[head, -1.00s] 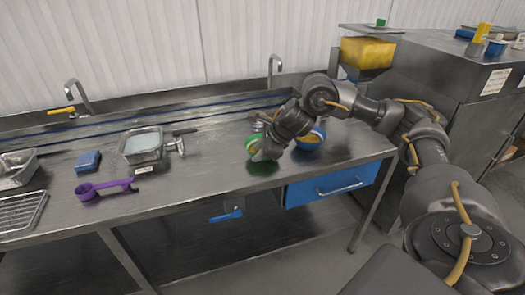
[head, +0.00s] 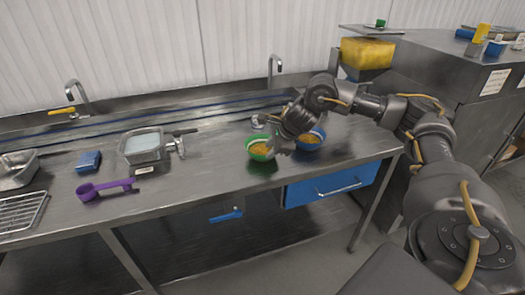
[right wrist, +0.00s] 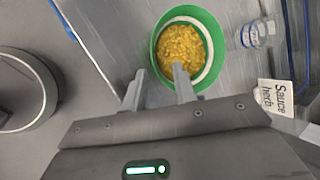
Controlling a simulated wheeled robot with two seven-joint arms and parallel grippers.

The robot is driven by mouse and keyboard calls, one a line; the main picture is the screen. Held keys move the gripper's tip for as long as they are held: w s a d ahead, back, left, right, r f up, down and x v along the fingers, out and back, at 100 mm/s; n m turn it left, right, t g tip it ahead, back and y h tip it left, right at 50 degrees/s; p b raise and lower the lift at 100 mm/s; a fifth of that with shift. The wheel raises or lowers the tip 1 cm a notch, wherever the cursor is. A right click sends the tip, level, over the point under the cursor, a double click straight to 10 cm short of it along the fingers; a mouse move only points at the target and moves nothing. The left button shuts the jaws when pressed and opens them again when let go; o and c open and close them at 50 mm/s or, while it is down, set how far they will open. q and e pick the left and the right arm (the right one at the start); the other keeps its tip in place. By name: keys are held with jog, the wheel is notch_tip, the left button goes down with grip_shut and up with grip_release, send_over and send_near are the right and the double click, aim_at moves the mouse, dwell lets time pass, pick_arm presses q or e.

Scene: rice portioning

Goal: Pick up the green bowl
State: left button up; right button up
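The green bowl (head: 259,157) stands upright on the steel counter, filled with yellow, grain-like food. My right gripper (head: 279,147) is at the bowl's right side in the head view. In the right wrist view the green bowl (right wrist: 207,24) is just ahead of my right gripper (right wrist: 158,76). Its two fingers are apart. One fingertip lies outside the bowl's edge and the other overlaps the near rim. Whether either finger touches the bowl cannot be told. My left gripper is not in view.
A blue bowl (head: 309,149) with similar food stands close behind and right of the gripper. A purple scoop (head: 105,188), a blue block (head: 88,161) and a clear container (head: 142,146) lie further left. The counter's front middle is clear.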

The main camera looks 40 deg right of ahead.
jog(key=shift+w+a+f, duration=0.1)
jog(key=shift+f, duration=0.15)
jog(key=p+x, duration=0.1)
jog(key=x, duration=0.2)
jog(key=shift+w+a+f, duration=0.1)
jog(key=shift+f, duration=0.3)
jog(key=shift+w+f, duration=0.25)
jog(key=shift+f, duration=0.1)
grip_shut()
